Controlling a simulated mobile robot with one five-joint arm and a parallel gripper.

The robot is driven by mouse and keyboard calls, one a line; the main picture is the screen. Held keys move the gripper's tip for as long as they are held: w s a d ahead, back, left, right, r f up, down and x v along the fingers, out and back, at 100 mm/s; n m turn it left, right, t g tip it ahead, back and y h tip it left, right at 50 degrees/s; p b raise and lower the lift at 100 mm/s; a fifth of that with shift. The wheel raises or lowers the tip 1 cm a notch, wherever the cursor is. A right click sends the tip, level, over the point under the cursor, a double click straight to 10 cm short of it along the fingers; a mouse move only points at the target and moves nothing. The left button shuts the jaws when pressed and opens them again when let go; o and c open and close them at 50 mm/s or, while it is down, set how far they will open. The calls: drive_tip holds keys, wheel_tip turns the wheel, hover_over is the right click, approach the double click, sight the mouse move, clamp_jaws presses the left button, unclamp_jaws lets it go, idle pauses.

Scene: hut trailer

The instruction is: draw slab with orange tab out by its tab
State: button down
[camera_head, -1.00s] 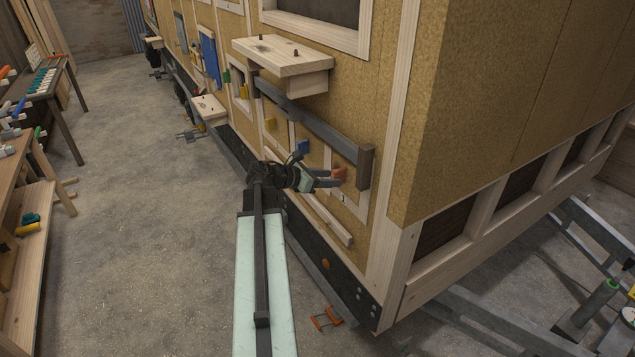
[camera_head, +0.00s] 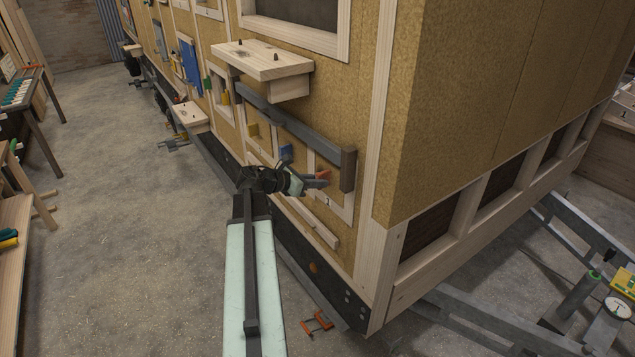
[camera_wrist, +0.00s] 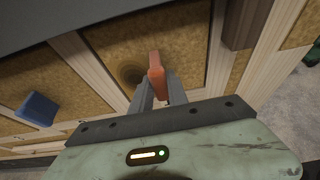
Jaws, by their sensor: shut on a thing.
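The orange tab (camera_head: 323,175) stands out from the slab (camera_wrist: 190,40), a tan insulation panel in a pale wooden frame low on the wall, near the trailer's corner. My gripper (camera_head: 317,182) is at the tab. In the wrist view the tab (camera_wrist: 156,75) sits between the two grey fingers of my gripper (camera_wrist: 159,90), which are shut on it. The slab's face looks flush or nearly so with its frame; its depth cannot be told. Part of the slab is hidden behind my gripper and the tab in the head view.
A blue tab (camera_head: 286,152) and a yellow tab (camera_head: 253,130) stick out farther left. A dark rail (camera_head: 290,120) with an end block (camera_head: 348,169) runs above the slab. A wooden shelf (camera_head: 262,60) juts out higher. Open concrete floor (camera_head: 140,240) lies left.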

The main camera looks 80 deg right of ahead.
drive_tip(key=shift+w, duration=0.1)
drive_tip(key=w+a, duration=0.5)
drive_tip(key=shift+w, duration=0.2)
idle(1.2)
drive_tip(key=w+a, duration=0.4)
drive_tip(key=shift+w, duration=0.2)
idle(0.5)
drive_tip(key=shift+a, duration=0.1)
